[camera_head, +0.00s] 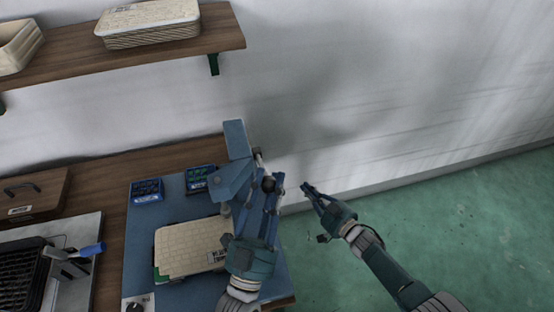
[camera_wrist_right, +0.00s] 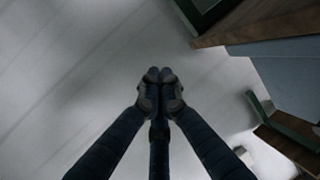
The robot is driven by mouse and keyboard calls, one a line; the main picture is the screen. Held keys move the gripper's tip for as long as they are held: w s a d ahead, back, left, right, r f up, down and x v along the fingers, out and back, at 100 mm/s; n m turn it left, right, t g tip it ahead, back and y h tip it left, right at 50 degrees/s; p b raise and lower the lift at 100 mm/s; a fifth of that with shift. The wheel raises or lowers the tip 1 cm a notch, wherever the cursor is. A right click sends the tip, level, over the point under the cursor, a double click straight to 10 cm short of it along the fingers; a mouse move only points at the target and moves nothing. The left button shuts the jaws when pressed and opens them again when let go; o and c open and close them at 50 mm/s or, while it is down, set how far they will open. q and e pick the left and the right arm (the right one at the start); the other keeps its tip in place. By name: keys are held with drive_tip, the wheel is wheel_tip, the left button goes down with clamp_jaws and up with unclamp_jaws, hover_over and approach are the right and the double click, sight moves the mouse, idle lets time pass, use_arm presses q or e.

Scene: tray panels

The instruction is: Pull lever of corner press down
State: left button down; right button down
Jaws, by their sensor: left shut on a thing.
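The corner press (camera_head: 232,178) is blue and stands at the back right of a blue base plate on the bench. Its lever is mostly hidden; a dark round knob (camera_head: 268,184) shows at the left gripper's fingers. My left gripper (camera_head: 266,190) is at the press's right side, shut on what looks like the lever; its fingers hide the contact. A stack of cream woven tray panels (camera_head: 190,247) lies on the plate, left of my left gripper. My right gripper (camera_head: 306,188) is shut and empty, apart from the press; its closed tips show in the right wrist view (camera_wrist_right: 160,76).
Two small blue bins (camera_head: 147,190) stand behind the panels. A wooden shelf (camera_head: 150,52) with more panels (camera_head: 148,20) hangs above. A wooden box (camera_head: 32,194) and a dark grill-like device (camera_head: 22,275) are at left. Green floor (camera_head: 470,210) is free at right.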

use_arm(q)
drive_tip(key=shift+a, duration=0.1)
drive_tip(key=shift+f, duration=0.1)
use_arm(e)
drive_tip(key=w+a+r+n+g+y, duration=0.1)
drive_tip(key=a+r+n+g+y, duration=0.25)
drive_tip(key=r, duration=0.55)
drive_tip(key=a+r+n+g+y, duration=0.2)
drive_tip(key=a+r+n+y, duration=0.15)
drive_tip(key=r, duration=0.65)
drive_tip(key=w+a+r+n+g+y, duration=0.1)
drive_tip(key=a+r+n+g+y, duration=0.2)
drive_tip(key=r, duration=0.6)
drive_tip(key=s+r+n+g+h, duration=0.2)
drive_tip(key=s+r+n+g, duration=0.2)
drive_tip(key=s+r+g, duration=0.3)
drive_tip(key=s+d+r+g+h, duration=0.4)
drive_tip(key=s+d+r+h, duration=0.1)
drive_tip(key=d+r+h, duration=0.25)
drive_tip(key=s+a+f, duration=0.7)
drive_tip(key=f, duration=0.1)
drive_tip(key=shift+f, duration=0.4)
